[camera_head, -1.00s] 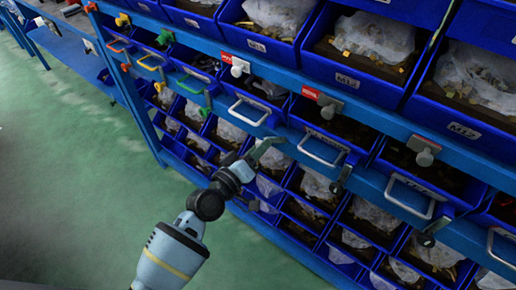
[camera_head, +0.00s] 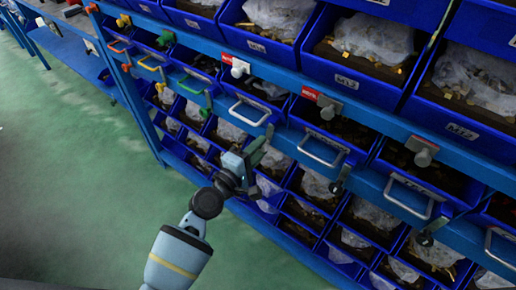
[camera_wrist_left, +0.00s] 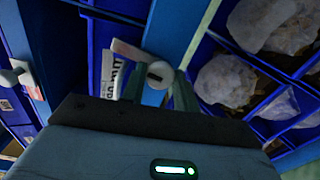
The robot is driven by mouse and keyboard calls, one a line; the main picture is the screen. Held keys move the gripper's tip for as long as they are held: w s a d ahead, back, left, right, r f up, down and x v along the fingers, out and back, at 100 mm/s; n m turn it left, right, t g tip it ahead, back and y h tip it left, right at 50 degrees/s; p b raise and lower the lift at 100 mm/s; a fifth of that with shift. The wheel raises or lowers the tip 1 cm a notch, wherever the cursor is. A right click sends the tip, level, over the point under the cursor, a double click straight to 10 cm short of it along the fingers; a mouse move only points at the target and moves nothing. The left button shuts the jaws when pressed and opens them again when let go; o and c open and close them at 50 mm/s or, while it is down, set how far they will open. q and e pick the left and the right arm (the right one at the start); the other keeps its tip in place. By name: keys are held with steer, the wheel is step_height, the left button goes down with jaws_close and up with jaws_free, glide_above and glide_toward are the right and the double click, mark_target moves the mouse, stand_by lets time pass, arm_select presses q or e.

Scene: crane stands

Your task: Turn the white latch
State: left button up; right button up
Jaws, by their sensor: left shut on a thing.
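My left gripper (camera_head: 262,148) is at the front of the blue shelf, just below a wire-handled drawer. In the left wrist view, its two fingers (camera_wrist_left: 159,92) stand on either side of the round hub of the white latch (camera_wrist_left: 157,74), which has a dark slot. The fingers are shut on it. A pale lever (camera_wrist_left: 127,50) sticks out from the hub toward the upper left. In the head view the gripper hides the latch. My right gripper is not in view.
Wire drawer handles (camera_head: 248,110) stick out close above the gripper and to its right (camera_head: 321,153). A white knob (camera_head: 240,67) and a grey knob (camera_head: 330,106) sit on the upper rail. Open green floor (camera_head: 80,150) lies to the left.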

arm_select(q)
steer(key=shift+n, duration=0.4)
steer(key=o, duration=1)
steer(key=shift+s+a, duration=0.1)
steer(key=v, duration=0.7)
steer(key=shift+s+a, duration=0.2)
steer(key=shift+s, duration=0.05)
